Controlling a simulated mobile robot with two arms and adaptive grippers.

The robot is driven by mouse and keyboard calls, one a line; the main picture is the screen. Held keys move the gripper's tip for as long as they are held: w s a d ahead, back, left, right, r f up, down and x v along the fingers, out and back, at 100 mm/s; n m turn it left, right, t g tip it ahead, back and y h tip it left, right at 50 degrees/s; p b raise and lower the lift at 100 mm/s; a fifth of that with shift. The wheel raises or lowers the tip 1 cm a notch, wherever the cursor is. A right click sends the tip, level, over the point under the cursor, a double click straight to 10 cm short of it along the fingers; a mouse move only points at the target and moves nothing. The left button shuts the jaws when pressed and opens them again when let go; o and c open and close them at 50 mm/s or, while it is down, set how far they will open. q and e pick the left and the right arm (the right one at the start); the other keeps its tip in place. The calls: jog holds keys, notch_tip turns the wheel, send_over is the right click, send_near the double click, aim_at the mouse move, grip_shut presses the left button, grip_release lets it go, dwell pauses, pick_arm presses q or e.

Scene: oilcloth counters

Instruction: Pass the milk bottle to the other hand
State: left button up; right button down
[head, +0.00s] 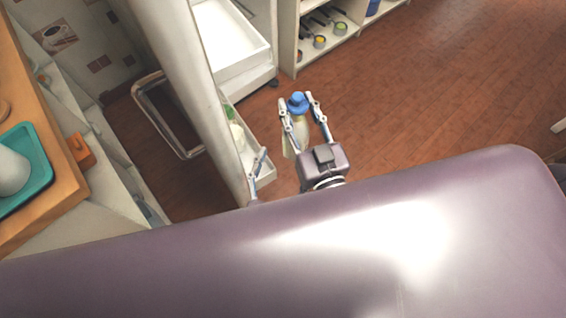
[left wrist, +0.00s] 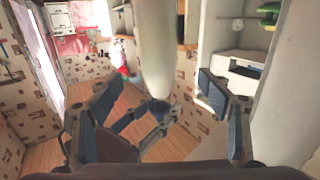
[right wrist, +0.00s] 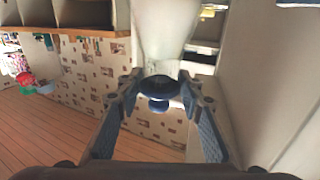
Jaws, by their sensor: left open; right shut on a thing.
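The milk bottle is pale with a blue cap. In the head view the bottle (head: 300,130) is between the fingers of my right gripper (head: 302,108), which is shut on it. In the right wrist view the fingers grip the bottle (right wrist: 163,35) near its dark blue cap. My left gripper (head: 260,164) is lower and to the left, partly hidden behind my own body. In the left wrist view my left gripper (left wrist: 162,88) is open, and the bottle (left wrist: 156,45) appears between its fingers, with the right gripper's fingers behind. I cannot tell whether it touches the bottle.
An open fridge-like cabinet with a white drawer (head: 228,45) and a door shelf (head: 262,160) stands close left of the grippers. A counter with a teal tray (head: 40,160) is at far left. Open shelves (head: 340,40) stand behind.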

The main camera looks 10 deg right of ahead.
aim_at(296, 126)
pick_arm(q)
jog(key=x, duration=1)
jog(key=shift+w+d, duration=0.1)
jog(key=shift+w, duration=0.05)
pick_arm(e)
jog(key=shift+r, duration=0.2)
pick_arm(q)
jog(key=shift+c, duration=0.2)
grip_shut()
pick_arm(e)
jog(key=shift+d, duration=0.15)
jog(key=c, duration=1.7)
grip_release()
jog(key=o, duration=0.5)
jog(key=shift+c, duration=0.2)
pick_arm(q)
jog(key=shift+r, duration=0.15)
pick_arm(e)
jog(key=shift+f, duration=0.1)
